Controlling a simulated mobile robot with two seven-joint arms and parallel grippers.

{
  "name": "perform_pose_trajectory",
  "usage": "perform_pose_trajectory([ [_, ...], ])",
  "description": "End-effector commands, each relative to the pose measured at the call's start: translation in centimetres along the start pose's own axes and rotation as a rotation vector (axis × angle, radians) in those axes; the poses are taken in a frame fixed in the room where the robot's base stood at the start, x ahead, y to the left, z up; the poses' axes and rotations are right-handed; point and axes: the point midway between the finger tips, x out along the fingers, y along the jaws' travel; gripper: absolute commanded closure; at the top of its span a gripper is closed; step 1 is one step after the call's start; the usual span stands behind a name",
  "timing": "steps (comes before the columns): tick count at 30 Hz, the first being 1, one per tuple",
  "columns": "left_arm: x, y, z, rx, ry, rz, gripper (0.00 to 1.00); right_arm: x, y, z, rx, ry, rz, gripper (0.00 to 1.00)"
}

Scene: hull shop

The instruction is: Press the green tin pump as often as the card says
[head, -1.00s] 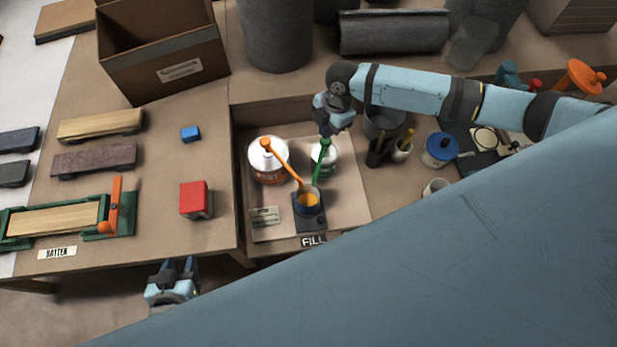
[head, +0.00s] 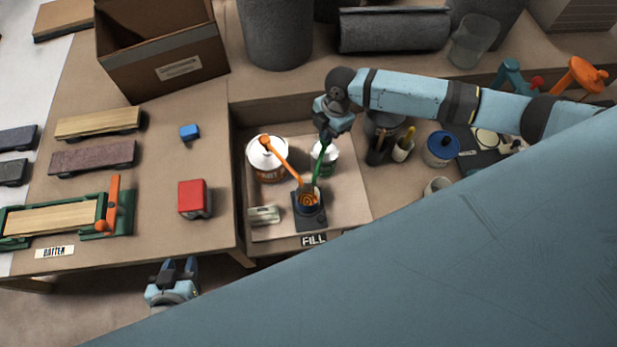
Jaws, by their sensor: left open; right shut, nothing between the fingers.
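The green tin (head: 324,163) stands in the tray at the table's middle. Its green pump (head: 320,160) slants down to a small cup (head: 308,198) on a dark stand. The cup shows orange and dark contents. My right gripper (head: 325,137) is shut and empty, its tips at the top of the green pump; they seem to touch it, but the overlap hides the exact contact. A small card (head: 264,215) lies at the tray's front left; its writing is too small to read. My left gripper (head: 179,268) is open and empty below the table's front edge.
A white tin (head: 262,170) with an orange pump (head: 283,155) stands left of the green tin, its spout also over the cup. Brush pots (head: 402,150) and a blue-lidded tin (head: 441,148) stand right. A red block (head: 193,198) lies left of the tray.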

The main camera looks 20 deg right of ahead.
Motion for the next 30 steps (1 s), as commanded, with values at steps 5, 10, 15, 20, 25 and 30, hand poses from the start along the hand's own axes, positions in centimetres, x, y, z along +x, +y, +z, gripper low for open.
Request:
perform_pose_trajectory([
  [5, 0.2, 0.0, 0.2, 0.000, 0.002, 0.000, 0.57, 0.8, -0.1, 0.1, 0.000, 0.000, -0.001, 1.00],
  [10, 0.2, 0.0, 0.1, 0.000, 0.003, 0.000, 0.57, 1.0, -0.1, 0.2, -0.001, 0.001, -0.001, 1.00],
  [15, 0.1, 0.0, 0.1, 0.000, 0.003, 0.000, 0.57, 1.0, -0.1, 0.1, -0.001, 0.001, -0.002, 1.00],
  [20, -0.3, 0.0, -0.5, 0.000, 0.003, 0.000, 0.57, 0.3, -0.1, 0.0, 0.000, 0.001, -0.003, 1.00],
  [25, -0.9, 0.0, -1.4, 0.000, 0.002, 0.000, 0.57, -0.6, -0.1, -0.2, 0.000, 0.001, -0.003, 1.00],
  [30, -1.4, 0.1, -2.2, 0.000, 0.002, 0.000, 0.57, -1.6, -0.1, -0.4, 0.000, 0.001, -0.002, 1.00],
])
